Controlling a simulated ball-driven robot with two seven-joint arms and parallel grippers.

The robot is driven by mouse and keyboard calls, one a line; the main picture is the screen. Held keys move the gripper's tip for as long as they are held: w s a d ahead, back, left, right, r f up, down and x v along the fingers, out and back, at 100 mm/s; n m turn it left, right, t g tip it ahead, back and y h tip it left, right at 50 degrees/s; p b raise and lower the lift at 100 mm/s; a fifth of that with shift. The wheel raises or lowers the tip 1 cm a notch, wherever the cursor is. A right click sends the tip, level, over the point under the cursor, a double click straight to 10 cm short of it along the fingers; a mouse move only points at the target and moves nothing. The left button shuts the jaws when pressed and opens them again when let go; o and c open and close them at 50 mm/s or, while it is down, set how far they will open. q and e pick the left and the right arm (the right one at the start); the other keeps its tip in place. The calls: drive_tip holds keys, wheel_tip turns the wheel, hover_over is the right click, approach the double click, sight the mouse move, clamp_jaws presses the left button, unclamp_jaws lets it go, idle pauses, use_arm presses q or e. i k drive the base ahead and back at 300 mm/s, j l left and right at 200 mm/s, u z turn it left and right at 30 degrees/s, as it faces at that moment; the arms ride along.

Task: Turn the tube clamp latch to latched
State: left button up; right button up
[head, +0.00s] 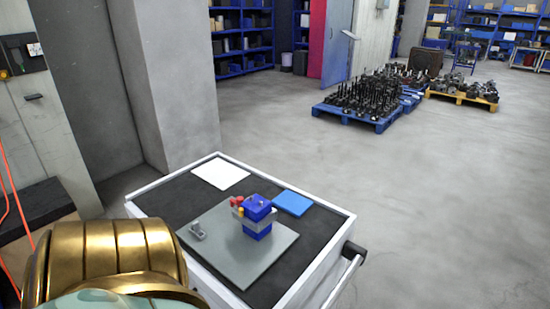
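A grey plate (228,262) lies on a trolley (342,213). A blue block assembly (258,208) stands upright on the plate, with a grey band around its middle and small red and yellow parts (238,206) on its left side. A small grey metal fitting (197,231) sits near the plate's left corner. I cannot tell at this size which of these parts is the tube clamp latch or how it is turned. Neither gripper is in view.
The trolley has a dark top and a raised pale rim. A white sheet (220,174) and a blue sheet (292,203) lie behind the plate. A handle (344,280) sticks out at right. Pallets (350,113) with dark parts stand far back; the floor to the right is clear.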

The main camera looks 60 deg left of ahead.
sight(237, 203)
drive_tip(key=k+j+z, duration=0.5)
drive_tip(key=j, duration=0.2)
drive_tip(key=k+j+z, duration=0.5)
drive_tip(key=j, duration=0.15)
